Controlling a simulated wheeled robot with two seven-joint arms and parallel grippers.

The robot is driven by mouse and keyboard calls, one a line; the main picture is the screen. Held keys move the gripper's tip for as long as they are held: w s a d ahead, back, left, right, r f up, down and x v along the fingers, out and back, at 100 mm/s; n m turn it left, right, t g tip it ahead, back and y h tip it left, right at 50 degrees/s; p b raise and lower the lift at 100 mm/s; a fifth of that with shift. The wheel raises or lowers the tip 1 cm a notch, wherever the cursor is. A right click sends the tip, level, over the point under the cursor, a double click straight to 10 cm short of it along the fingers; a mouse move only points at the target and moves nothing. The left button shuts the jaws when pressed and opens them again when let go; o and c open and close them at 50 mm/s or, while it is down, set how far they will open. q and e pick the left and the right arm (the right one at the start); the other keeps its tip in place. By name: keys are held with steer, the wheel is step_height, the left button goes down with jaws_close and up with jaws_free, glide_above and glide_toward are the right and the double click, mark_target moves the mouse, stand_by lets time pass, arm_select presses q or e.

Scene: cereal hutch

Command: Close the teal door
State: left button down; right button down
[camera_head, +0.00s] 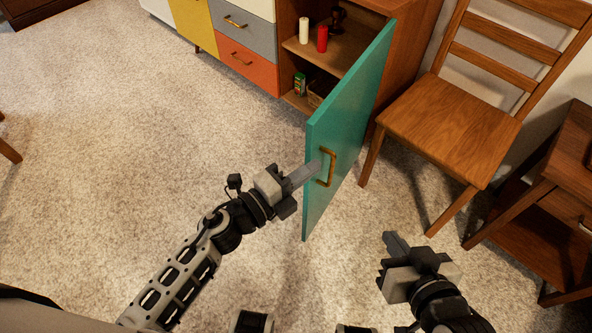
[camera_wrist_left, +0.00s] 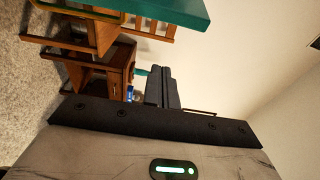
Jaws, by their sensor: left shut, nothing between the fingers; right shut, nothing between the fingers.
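The teal door (camera_head: 348,118) of the hutch stands wide open in the head view, swung out toward me, with its brass handle (camera_head: 331,168) on the face I see. My left gripper (camera_head: 316,166) is shut and empty. Its fingertips overlap the door's face beside the handle; I cannot tell whether they touch. The door's edge shows at the top of the left wrist view (camera_wrist_left: 165,11), and the left fingers (camera_wrist_left: 162,86) are in its middle. My right gripper (camera_head: 389,239) is shut and empty, over the carpet right of the door and apart from it.
The hutch's open compartment holds a white candle (camera_head: 304,30), a red candle (camera_head: 322,39) and a small green can (camera_head: 300,84). Grey (camera_head: 245,36) and orange (camera_head: 247,66) drawers are shut. A wooden chair (camera_head: 450,115) and side table (camera_head: 545,215) stand right.

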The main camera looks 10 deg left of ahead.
mark_target(311, 148)
arm_select(q)
steer(key=shift+w, duration=2.9)
